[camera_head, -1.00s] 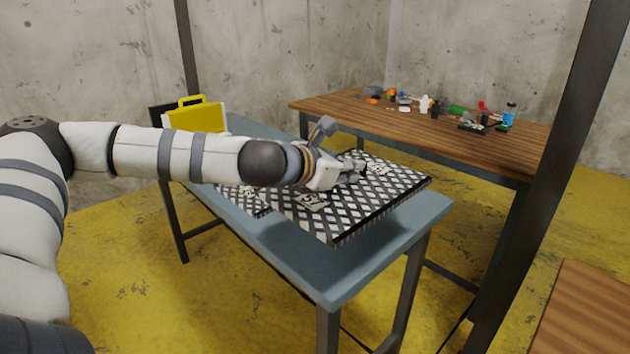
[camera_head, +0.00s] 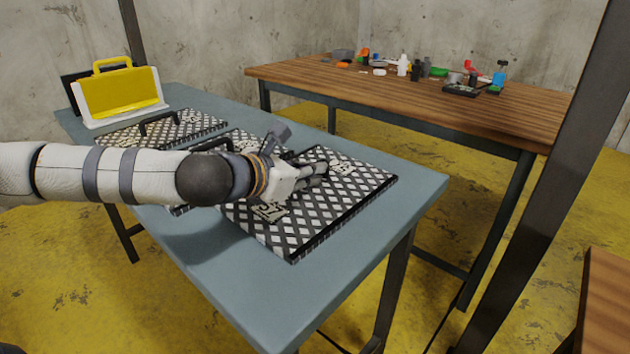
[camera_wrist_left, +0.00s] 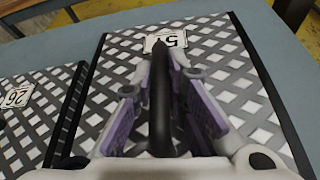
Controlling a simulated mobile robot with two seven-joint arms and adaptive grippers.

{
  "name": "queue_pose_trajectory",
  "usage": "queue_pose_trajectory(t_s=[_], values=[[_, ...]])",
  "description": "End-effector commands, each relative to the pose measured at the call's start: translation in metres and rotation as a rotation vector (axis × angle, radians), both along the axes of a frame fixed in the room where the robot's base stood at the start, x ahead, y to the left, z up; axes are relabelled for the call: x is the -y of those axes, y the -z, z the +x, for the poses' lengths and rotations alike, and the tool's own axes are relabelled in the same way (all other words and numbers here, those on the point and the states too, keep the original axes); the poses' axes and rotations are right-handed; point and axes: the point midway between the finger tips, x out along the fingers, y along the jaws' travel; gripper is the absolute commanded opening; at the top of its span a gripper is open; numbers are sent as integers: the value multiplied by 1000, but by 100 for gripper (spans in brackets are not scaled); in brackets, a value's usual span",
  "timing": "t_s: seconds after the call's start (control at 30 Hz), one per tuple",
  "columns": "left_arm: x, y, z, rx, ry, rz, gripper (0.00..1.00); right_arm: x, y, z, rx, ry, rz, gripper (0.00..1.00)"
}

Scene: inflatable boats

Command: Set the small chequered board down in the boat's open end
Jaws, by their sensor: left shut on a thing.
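My left gripper (camera_head: 312,176) is shut on the black bar handle (camera_wrist_left: 160,95) of a black-and-white chequered board (camera_head: 335,205). In the left wrist view the handle stands between the purple-lined fingers, and the board (camera_wrist_left: 235,75) lies below them with a pale number plate near its far edge. The board is roughly level over the near right part of the blue-grey table (camera_head: 215,285). I cannot tell whether it touches the tabletop. The gripper and wrist hide part of it. No boat shows, and my right gripper is not in view.
Two other chequered boards, one at the back left (camera_head: 190,125) and one partly behind my arm (camera_head: 235,137), lie on the table. A yellow case (camera_head: 112,93) stands at its far end. A wooden table (camera_head: 450,110) behind carries small items. A dark post (camera_head: 540,180) rises at right.

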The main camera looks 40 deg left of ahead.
Motion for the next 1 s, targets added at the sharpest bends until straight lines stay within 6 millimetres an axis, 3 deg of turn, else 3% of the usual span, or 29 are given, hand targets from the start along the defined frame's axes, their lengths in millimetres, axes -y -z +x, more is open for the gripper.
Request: queue_pose_trajectory(t_s=[0.3, 0.33, 0.4, 0.43, 0.77, 1.0], values=[[1, 2, 0, 0, 3, -1, 0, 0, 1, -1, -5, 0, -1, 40], [1, 4, -1, -4, 2, -2, 15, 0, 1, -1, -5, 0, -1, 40], [1, 3, -1, -3, 2, -2, 31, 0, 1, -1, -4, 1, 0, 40], [1, 3, -1, -3, 2, -1, 33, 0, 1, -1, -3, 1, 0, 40], [1, -2, -1, 0, 3, -1, 33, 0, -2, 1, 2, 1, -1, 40], [0, -24, -43, 6, 0, -6, 33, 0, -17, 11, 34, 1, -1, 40]])
